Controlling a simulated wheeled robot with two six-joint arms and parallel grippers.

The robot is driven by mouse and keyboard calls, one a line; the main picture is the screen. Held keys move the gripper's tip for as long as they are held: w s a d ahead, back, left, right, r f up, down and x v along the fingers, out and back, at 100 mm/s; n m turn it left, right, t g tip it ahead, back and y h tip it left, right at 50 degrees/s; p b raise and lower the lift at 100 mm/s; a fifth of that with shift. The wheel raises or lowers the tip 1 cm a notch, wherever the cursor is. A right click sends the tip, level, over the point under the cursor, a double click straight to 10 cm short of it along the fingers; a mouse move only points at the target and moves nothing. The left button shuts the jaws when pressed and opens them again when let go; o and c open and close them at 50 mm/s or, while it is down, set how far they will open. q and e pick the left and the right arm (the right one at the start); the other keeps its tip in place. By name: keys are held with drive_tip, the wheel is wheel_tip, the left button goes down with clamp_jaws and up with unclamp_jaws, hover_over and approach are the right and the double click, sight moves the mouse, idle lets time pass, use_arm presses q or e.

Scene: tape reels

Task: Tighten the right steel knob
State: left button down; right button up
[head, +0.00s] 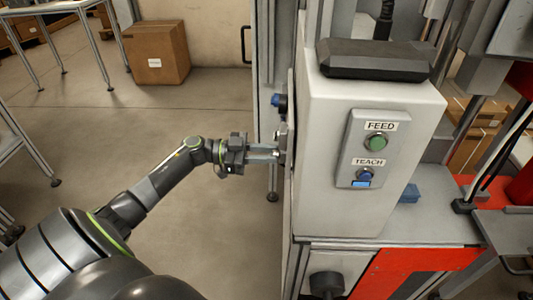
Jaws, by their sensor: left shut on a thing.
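My left arm reaches in from the lower left to the left side of the white machine housing (325,215). My left gripper (276,154) is level with that side, its fingers pointing right and shut on a small grey steel knob (284,142) there. The fingers and the edge of the housing hide much of the knob, so its thread and seating do not show. No other steel knob can be made out clearly. My right gripper is not in view.
A blue-and-black part (279,101) sticks out just above my gripper. The housing's front has a green FEED button (376,142) and a blue TEACH button (365,175). A cardboard box (156,52) stands on the floor behind.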

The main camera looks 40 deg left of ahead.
use_arm(q)
drive_tip(key=shift+m+b, duration=2.5)
drive_tip(key=shift+m, duration=4.5)
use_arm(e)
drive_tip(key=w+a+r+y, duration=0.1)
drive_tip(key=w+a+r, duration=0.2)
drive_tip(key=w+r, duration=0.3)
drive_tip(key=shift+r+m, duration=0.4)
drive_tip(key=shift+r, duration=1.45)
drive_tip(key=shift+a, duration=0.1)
use_arm(q)
drive_tip(key=c, duration=1.2)
unclamp_jaws()
drive_tip(key=shift+c, duration=0.2)
